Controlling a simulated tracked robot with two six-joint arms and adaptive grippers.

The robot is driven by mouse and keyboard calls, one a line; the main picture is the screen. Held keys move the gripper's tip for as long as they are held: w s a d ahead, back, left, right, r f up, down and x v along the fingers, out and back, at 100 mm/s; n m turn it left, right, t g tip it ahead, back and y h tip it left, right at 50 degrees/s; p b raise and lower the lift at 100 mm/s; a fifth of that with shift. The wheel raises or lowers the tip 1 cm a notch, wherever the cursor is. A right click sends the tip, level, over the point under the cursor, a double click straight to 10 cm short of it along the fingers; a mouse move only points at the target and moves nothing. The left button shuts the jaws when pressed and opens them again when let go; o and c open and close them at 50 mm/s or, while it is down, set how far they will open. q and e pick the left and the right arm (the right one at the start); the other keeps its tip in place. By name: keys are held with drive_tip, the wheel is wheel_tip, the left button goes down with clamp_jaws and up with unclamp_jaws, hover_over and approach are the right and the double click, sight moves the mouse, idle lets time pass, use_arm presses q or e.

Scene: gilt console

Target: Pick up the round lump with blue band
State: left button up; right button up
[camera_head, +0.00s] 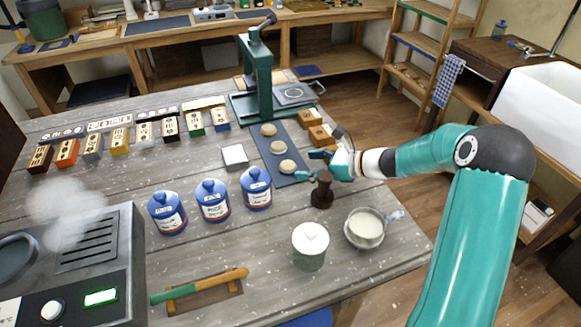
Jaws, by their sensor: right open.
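Three round, pale beige lumps lie in a row on a dark blue-grey mat (262,146): a far lump (268,129), a middle lump (278,147) and a near lump (287,166). I cannot make out a blue band on any of them at this size. My right gripper (311,165) comes in from the right, open and empty. Its fingertips are just right of the near lump, by the mat's right edge. I cannot tell its height or whether it touches anything. My left gripper is out of view.
A dark brown stamp-like piece (322,190) stands just below the gripper. Wooden blocks (322,135) and a green press (258,80) stand behind. Blue jars (256,188), a white-lidded pot (310,246) and a cup (366,228) stand nearer. A steaming machine (90,260) is left.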

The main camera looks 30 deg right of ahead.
sight(289, 165)
drive_tip(key=shift+w+a+f, duration=0.1)
drive_tip(key=shift+w+a, duration=0.15)
drive_tip(key=shift+w, duration=0.05)
drive_tip(key=p+x, duration=0.1)
drive_tip(key=x, duration=0.3)
drive_tip(key=shift+w+a+p, duration=0.15)
drive_tip(key=shift+w+p, duration=0.15)
drive_tip(key=shift+p, duration=0.05)
drive_tip(key=shift+f, duration=0.1)
drive_tip(key=c, duration=1.2)
